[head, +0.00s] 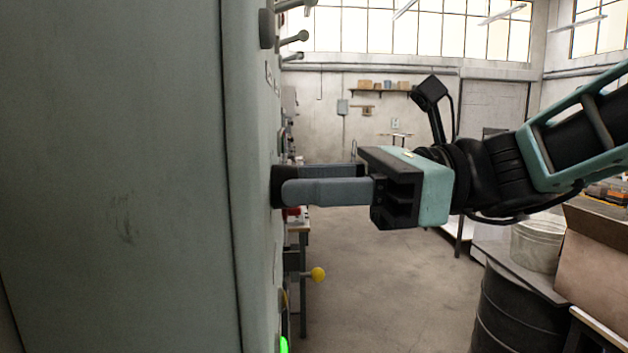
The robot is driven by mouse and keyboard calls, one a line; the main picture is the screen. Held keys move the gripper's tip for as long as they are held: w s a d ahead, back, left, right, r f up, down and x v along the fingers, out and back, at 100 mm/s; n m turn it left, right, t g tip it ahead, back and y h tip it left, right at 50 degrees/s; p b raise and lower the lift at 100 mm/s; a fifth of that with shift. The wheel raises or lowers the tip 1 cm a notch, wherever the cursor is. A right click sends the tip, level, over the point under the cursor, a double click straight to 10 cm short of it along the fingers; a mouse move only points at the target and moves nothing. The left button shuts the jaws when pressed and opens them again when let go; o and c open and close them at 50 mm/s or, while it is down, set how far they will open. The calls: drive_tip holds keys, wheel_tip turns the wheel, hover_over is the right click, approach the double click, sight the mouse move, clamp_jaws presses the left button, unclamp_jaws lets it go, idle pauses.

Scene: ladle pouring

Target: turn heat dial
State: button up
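A dark round dial (276,188) sticks out from the edge of the grey panel, seen from the side. I take it for the heat dial; its markings are not visible. My gripper (290,182) reaches in from the right, level, with its fingertips at the dial. The near grey finger overlaps the dial in the picture. The far finger shows just above and behind it.
The grey panel (120,180) fills the left side. Levers (293,39) stick out above the dial. A yellow-knobbed lever (318,274) and a lit green button (283,345) are below. A dark drum (515,315), white bucket (538,245) and cardboard box (600,265) stand right. The middle floor is clear.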

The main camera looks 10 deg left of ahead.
drive_tip(key=shift+f+n+b, duration=0.1)
drive_tip(key=shift+n+b, duration=0.2)
drive_tip(key=shift+b, duration=0.2)
drive_tip(key=m+b, duration=1.2)
drive_tip(key=b, duration=0.1)
drive_tip(key=m+t+b, duration=0.1)
drive_tip(key=m+b, duration=1.1)
drive_tip(key=b, duration=0.2)
drive_tip(key=m+b, duration=1.2)
drive_tip(key=b, duration=0.1)
drive_tip(key=shift+s+f+t+y, duration=0.1)
drive_tip(key=shift+f+t+y, duration=0.2)
drive_tip(key=shift+t, duration=0.1)
drive_tip(key=shift+r, duration=0.1)
